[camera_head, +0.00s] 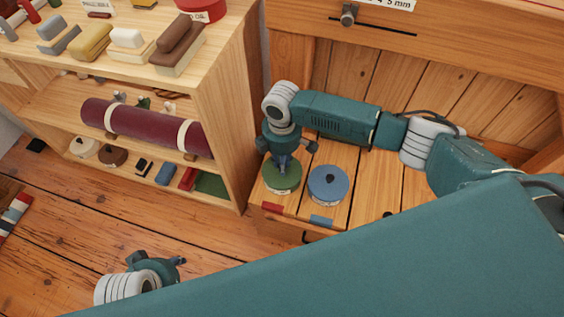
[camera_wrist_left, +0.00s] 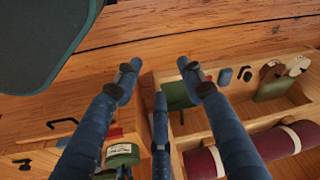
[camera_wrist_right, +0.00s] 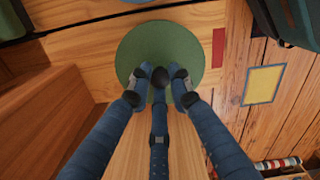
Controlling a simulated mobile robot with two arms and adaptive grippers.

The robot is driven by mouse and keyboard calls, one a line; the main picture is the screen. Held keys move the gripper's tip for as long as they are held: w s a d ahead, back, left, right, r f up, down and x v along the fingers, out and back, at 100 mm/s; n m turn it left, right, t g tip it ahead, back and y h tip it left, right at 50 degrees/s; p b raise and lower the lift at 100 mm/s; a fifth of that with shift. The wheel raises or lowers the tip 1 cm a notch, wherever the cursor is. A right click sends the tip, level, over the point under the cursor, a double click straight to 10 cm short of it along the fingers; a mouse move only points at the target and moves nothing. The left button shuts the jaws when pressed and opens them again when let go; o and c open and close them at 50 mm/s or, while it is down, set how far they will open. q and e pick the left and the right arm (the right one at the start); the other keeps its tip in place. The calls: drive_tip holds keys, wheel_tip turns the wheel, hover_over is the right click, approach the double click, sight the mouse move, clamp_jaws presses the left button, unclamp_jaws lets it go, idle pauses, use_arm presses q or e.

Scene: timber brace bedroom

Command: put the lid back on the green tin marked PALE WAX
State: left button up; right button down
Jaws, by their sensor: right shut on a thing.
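The green tin (camera_head: 281,188) with a pale label stands near the left front of the wooden bench top, beside a blue tin (camera_head: 328,184) with a black knob. My right gripper (camera_head: 283,164) points down over the green tin. The lettering is too small to read. My left gripper (camera_head: 157,263) is open and empty, low at the left; its spread fingers show in the left wrist view (camera_wrist_left: 159,70).
A wooden shelf unit (camera_head: 225,110) stands left of the bench, with a maroon roll (camera_head: 150,128), brushes and a red tin (camera_head: 203,8). Red (camera_head: 271,208) and blue (camera_head: 322,220) tabs mark the bench front.

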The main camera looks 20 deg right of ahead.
use_arm(q)
drive_tip(key=shift+f, duration=0.4)
drive_tip(key=shift+f, duration=0.25)
drive_tip(key=shift+w+f, duration=0.15)
drive_tip(key=shift+f, duration=0.05)
drive_tip(key=shift+w+f+p, duration=0.1)
drive_tip(key=shift+f+p, duration=0.2)
drive_tip(key=shift+f, duration=0.1)
drive_tip(key=shift+f, duration=0.25)
